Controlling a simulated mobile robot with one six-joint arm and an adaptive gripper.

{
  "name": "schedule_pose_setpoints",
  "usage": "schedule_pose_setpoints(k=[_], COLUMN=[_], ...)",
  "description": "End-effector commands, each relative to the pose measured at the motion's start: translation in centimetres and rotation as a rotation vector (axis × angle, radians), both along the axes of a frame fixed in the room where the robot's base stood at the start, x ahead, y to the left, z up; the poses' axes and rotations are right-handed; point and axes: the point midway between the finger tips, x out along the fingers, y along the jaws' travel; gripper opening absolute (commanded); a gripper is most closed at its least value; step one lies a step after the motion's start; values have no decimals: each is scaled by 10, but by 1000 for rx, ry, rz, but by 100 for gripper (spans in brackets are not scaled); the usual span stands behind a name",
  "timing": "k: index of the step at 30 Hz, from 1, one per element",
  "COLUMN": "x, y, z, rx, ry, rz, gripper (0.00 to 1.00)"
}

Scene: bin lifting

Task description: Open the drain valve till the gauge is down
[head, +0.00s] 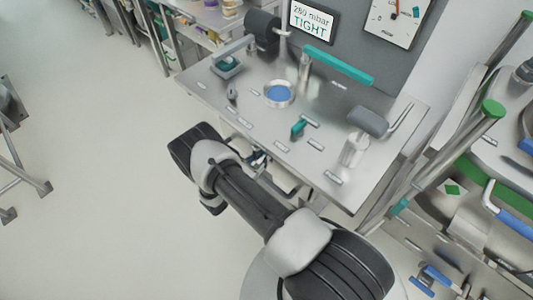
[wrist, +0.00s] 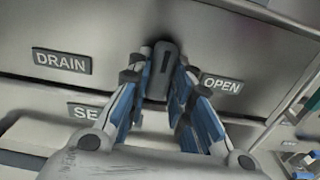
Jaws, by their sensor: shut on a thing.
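The drain valve handle (wrist: 161,72) is a dark grey lever with a slot mark, in the middle of the wrist view. It stands upright in the picture, between a DRAIN label (wrist: 61,62) and an OPEN label (wrist: 221,84). My gripper (wrist: 160,82) is shut on this handle, one blue-and-grey finger on each side. In the head view my arm reaches down to the bench's front edge, and the valve is hidden there. The gauge (head: 391,22) is a white dial at the top right, cut by the picture's edge. A display (head: 313,20) beside it reads about 260 mbar, TIGHT.
A green-capped post (head: 493,109) and a cart crowd the right.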

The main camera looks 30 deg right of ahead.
Motion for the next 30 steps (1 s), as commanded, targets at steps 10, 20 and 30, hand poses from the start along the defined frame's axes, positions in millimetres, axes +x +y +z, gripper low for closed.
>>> schedule_pose_setpoints(k=[10,20,30], x=[0,-1,-1], y=[0,0,0], z=[-1,-2,-2], rx=[62,167,278], ry=[-171,-460,-764], rz=[-1,-1,-1], gripper=[0,0,0])
